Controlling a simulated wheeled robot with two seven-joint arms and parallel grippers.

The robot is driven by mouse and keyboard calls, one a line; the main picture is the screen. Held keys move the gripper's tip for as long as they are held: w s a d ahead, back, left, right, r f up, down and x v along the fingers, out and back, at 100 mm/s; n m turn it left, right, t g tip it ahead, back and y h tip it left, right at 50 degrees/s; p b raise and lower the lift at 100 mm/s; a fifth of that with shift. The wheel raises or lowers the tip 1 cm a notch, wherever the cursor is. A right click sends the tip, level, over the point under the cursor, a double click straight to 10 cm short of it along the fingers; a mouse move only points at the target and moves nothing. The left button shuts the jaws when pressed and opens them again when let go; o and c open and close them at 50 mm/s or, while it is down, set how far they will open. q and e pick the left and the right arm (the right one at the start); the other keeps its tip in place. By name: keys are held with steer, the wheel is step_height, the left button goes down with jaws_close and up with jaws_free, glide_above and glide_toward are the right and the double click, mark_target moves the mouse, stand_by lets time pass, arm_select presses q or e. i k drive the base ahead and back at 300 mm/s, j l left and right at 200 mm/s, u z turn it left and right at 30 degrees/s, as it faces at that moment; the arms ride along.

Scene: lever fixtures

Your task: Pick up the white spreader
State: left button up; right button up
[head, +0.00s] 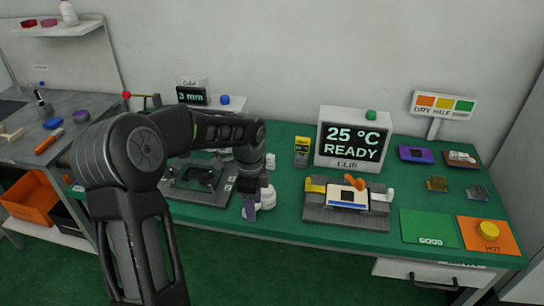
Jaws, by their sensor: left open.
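A white object (266,198) sits on the green bench top, partly hidden behind my left gripper. Its shape is too small and covered to tell if it is the white spreader. Another small white tool (12,134) lies on the grey side table at the far left, away from the gripper. My left gripper (251,212) points down, open, over the front of the bench right beside the first white object. I cannot tell whether they touch. My right gripper is not in view.
A dark fixture (190,193) lies left of the gripper. A grey fixture (335,216) with yellow, orange and white parts stands to the right, before the display box (350,112). A green GOOD mat (428,229) and an orange HOT mat (476,246) lie further right.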

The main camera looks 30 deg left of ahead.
mark_target(270, 165)
steer(key=i+j, duration=0.2)
steer(key=i, duration=0.2)
steer(key=i+j, duration=0.25)
steer(key=i, duration=0.2)
